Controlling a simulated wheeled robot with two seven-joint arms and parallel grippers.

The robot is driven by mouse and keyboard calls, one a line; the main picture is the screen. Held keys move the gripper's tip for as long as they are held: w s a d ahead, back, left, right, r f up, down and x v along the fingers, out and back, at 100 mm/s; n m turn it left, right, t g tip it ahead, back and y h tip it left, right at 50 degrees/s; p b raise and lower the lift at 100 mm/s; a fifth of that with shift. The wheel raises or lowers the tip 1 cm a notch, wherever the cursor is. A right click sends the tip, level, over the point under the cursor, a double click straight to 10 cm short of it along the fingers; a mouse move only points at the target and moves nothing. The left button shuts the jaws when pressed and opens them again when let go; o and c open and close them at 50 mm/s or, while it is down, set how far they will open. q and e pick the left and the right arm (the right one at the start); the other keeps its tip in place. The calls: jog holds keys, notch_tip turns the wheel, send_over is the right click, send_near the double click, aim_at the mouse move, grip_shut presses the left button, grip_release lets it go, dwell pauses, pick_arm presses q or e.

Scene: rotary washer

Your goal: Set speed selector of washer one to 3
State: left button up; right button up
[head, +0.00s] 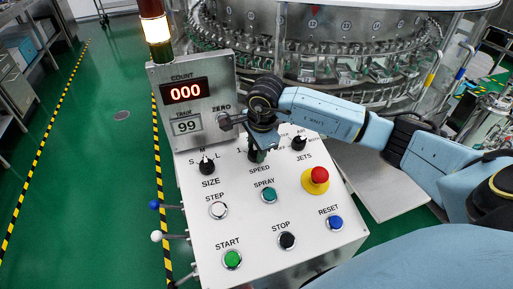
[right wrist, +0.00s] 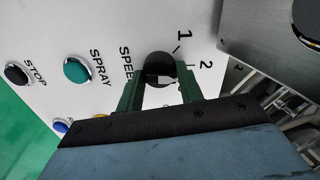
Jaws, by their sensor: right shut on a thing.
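The control panel (head: 200,245) of the washer carries the black speed selector knob (head: 254,157) above the word SPEED. In the right wrist view the knob (right wrist: 160,65) shows as a dark round top, with the numbers 1 and 2 printed beside it. My right gripper (head: 259,146) comes down over the knob from above. In the right wrist view its two green fingers (right wrist: 159,80) stand on either side of the knob, shut on it. The knob's pointer is not clear, and the number 3 is hidden. My left gripper is not in view.
The size knob (head: 207,166) sits left and the jets knob (head: 299,143) right of the speed knob. Below are the spray button (head: 269,195) and the red emergency button (head: 316,178). The counter display (head: 185,92) rises behind, near my gripper.

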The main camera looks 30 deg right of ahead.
jog(key=m, duration=0.4)
jog(key=shift+d, duration=0.1)
jog(key=m, duration=0.3)
jog(key=shift+s+m+t+b, duration=0.15)
jog(key=shift+m+t+b, duration=0.15)
jog(key=shift+m, duration=0.5)
jog(key=o, duration=1)
